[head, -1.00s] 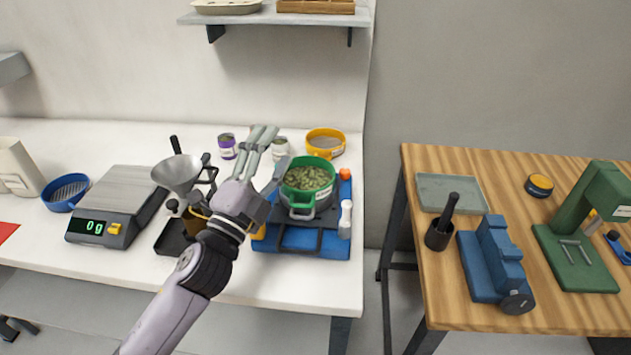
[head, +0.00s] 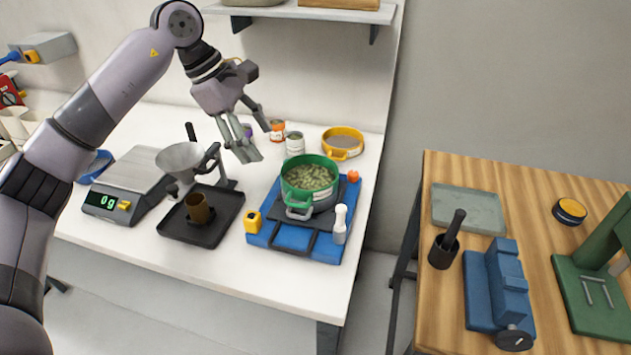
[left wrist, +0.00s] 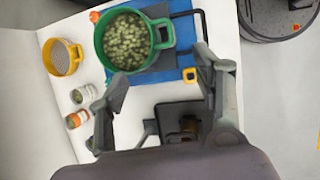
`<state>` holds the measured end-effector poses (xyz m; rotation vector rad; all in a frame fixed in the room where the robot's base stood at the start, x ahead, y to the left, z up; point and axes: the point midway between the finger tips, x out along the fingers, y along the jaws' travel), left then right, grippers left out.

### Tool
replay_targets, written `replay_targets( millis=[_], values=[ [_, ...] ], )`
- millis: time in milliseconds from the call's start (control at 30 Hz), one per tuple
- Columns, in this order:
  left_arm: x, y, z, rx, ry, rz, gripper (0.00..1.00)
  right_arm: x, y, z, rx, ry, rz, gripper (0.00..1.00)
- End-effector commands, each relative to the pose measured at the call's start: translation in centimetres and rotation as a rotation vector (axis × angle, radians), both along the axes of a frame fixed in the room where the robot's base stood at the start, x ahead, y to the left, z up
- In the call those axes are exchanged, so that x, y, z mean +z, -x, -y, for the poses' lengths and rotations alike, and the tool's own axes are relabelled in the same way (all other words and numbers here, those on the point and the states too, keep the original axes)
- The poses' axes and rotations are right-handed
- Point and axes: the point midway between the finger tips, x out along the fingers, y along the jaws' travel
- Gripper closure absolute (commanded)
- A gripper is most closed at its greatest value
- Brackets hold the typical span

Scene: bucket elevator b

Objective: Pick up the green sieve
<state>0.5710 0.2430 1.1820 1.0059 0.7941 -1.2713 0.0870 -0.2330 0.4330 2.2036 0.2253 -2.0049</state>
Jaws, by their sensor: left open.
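The green sieve (head: 311,174) sits on a grey pot on the blue base, with green pellets in it and a green handle at its front. In the left wrist view the sieve (left wrist: 126,40) lies beyond the fingertips, at the upper middle. My right gripper is not in view.
A yellow sieve (head: 343,151) and small cans (head: 295,143) stand behind the green sieve. A funnel stand, black tray (head: 178,228) and scale (head: 128,182) are left.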

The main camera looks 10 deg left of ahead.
Motion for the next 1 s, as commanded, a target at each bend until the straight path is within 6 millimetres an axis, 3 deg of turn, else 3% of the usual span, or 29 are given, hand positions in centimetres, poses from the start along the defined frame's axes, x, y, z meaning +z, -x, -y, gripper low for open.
replay_targets(
  millis=[500, 767, 1000],
  values=[
    [-9.0, -1.3, 3.9, -0.001, -0.002, -0.007, 0.4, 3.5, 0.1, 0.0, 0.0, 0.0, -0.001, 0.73],
    [-11.0, -1.6, 4.6, -0.002, -0.002, -0.006, 0.4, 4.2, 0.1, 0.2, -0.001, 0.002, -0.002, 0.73],
    [-13.8, -2.0, 5.9, -0.001, -0.002, -0.008, 0.4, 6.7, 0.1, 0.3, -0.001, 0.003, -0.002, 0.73]
  ],
)
